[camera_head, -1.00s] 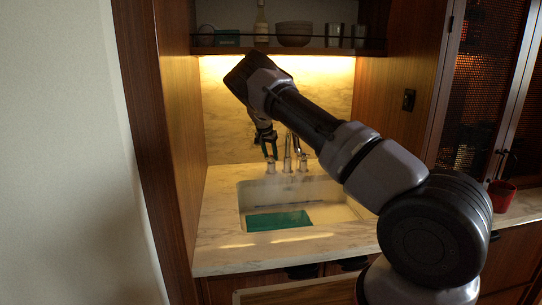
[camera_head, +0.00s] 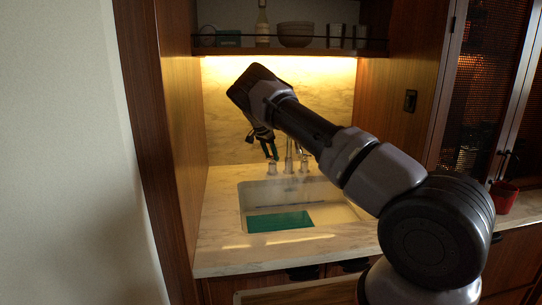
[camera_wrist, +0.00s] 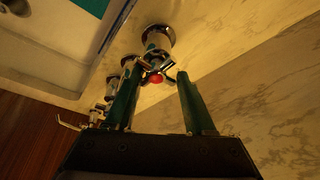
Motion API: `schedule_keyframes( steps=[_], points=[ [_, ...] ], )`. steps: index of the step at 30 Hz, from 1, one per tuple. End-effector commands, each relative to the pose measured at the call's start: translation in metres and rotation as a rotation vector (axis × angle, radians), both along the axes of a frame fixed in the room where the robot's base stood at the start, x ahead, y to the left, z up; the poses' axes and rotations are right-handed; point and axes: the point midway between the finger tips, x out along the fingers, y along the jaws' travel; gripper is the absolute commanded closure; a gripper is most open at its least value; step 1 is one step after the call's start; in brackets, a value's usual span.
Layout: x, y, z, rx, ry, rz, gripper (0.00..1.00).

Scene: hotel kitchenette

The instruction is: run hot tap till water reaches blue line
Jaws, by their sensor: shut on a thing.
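The white sink basin (camera_head: 335,211) is set in the marble counter, with a flat teal patch (camera_head: 280,222) inside it. I cannot tell whether the patch is water or a surface at the bottom. A thin dark-bluish line (camera_head: 278,207) runs along the inside back wall above it. The hot tap (camera_wrist: 156,78), marked with a red cap, is at the left of the faucet (camera_head: 289,155). My gripper (camera_head: 270,152) reaches down from behind the sink to this left tap. In the wrist view, its teal fingers stand on either side of the tap handle, shut on it.
The other tap (camera_head: 305,163) stands just right of the spout. A shelf (camera_head: 270,51) with bowls and a bottle hangs above. A wooden side wall (camera_head: 183,140) is close on the left. A red mug (camera_head: 503,197) stands far right.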

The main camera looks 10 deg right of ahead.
Motion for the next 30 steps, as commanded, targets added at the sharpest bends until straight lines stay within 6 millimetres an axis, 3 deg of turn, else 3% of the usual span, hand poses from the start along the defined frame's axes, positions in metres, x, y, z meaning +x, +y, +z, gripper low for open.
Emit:
schedule_keyframes(
  steps=[3,4,6,17,30],
  points=[
    [0.000,0.003,0.001,0.005,-0.002,0.001,1.00],
    [0.000,0.003,0.001,0.004,-0.001,0.000,0.38],
    [0.000,0.003,0.001,0.004,-0.001,0.001,0.20],
    [-0.001,0.002,0.003,0.002,0.002,0.001,0.20],
    [-0.019,0.028,0.075,0.004,0.000,0.002,0.20]
  ],
)
